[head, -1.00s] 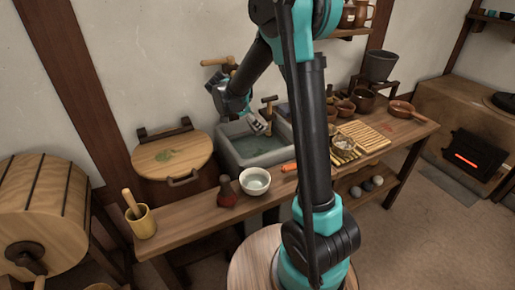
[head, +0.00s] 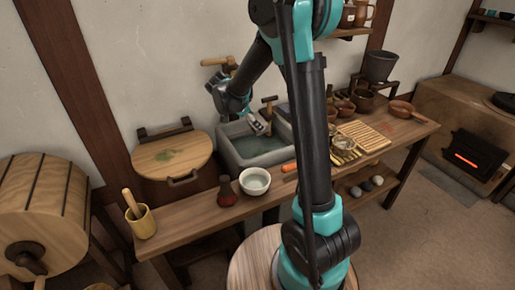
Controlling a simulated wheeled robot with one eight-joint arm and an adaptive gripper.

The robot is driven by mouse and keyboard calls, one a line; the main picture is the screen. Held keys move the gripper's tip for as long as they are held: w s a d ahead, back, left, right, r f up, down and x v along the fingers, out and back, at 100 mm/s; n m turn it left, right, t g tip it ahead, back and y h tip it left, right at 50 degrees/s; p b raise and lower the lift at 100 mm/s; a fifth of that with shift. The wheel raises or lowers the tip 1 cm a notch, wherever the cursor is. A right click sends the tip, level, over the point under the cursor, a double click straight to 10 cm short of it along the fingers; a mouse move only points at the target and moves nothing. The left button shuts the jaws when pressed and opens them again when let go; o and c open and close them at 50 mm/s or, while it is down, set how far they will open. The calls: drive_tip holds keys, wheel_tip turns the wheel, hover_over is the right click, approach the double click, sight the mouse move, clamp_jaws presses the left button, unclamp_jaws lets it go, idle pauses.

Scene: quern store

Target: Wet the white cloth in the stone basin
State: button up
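The grey stone basin (head: 226,133) is set into the far side of the wooden bench, with greenish water (head: 258,147) in it. A wooden tap stands at its back. My gripper (head: 261,127) reaches down over the back part of the basin, close above the water. Its fingers are small and partly dark, so I cannot tell whether they are open or shut. I cannot make out the white cloth; a small pale patch at the fingertips could be cloth or part of the gripper.
A pale bowl (head: 255,181) and a dark red bottle (head: 227,191) stand on the bench in front of the basin. An orange item (head: 289,167), a slatted mat (head: 364,136) and several brown pots lie to the right. A round wooden lid (head: 172,156) is at left.

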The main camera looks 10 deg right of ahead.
sight(261, 118)
drive_tip(key=shift+r, duration=0.1)
drive_tip(key=shift+r, duration=1.65)
drive_tip(key=shift+w+r, duration=0.1)
drive_tip(key=shift+r, duration=0.2)
drive_tip(key=shift+d, duration=0.1)
